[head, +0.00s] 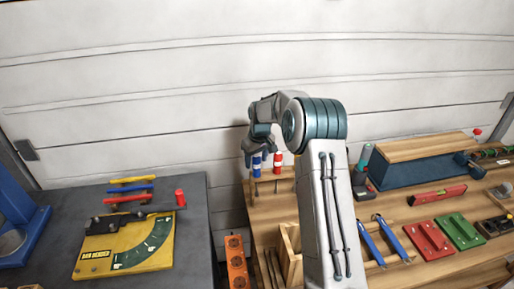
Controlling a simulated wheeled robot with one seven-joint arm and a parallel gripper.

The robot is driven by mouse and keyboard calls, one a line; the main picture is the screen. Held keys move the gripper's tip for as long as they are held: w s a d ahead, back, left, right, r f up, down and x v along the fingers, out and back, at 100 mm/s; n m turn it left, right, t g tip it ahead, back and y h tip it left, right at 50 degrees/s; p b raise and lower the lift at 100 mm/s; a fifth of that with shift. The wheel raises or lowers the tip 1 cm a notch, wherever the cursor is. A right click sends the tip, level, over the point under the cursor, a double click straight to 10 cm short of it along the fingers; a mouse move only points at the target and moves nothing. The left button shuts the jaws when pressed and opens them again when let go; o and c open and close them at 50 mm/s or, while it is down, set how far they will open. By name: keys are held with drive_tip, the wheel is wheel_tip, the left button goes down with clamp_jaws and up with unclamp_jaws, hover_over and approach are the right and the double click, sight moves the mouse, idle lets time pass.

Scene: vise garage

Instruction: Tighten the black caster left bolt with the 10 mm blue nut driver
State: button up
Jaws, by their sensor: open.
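A blue-handled driver (257,164) with a pale band stands upright at the back left of the wooden bench. I take it for the blue nut driver; its size marking is too small to read. My gripper (252,153) is open and right at the top of this blue handle. Whether its fingers are around the handle or only beside it, I cannot tell. A red-handled driver (278,163) stands upright just to the right. I cannot make out the black caster or its left bolt in this view.
The wooden bench (270,212) also holds a blue vise-like block (405,178), a red level (437,195), blue-handled pliers (390,240), and red (428,241) and green (459,231) plates. A yellow bender (98,252) lies on the grey table (195,235). My arm hides part of the bench.

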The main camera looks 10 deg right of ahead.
drive_tip(key=shift+f, duration=0.55)
drive_tip(key=c, duration=1.1)
drive_tip(key=shift+o, duration=0.2)
drive_tip(key=shift+w+r, duration=0.1)
drive_tip(key=shift+r, duration=0.05)
drive_tip(key=shift+r+p, duration=1.35)
drive_tip(key=shift+r, duration=1.4)
wheel_tip(320, 180, up, 9)
drive_tip(key=shift+f, duration=0.2)
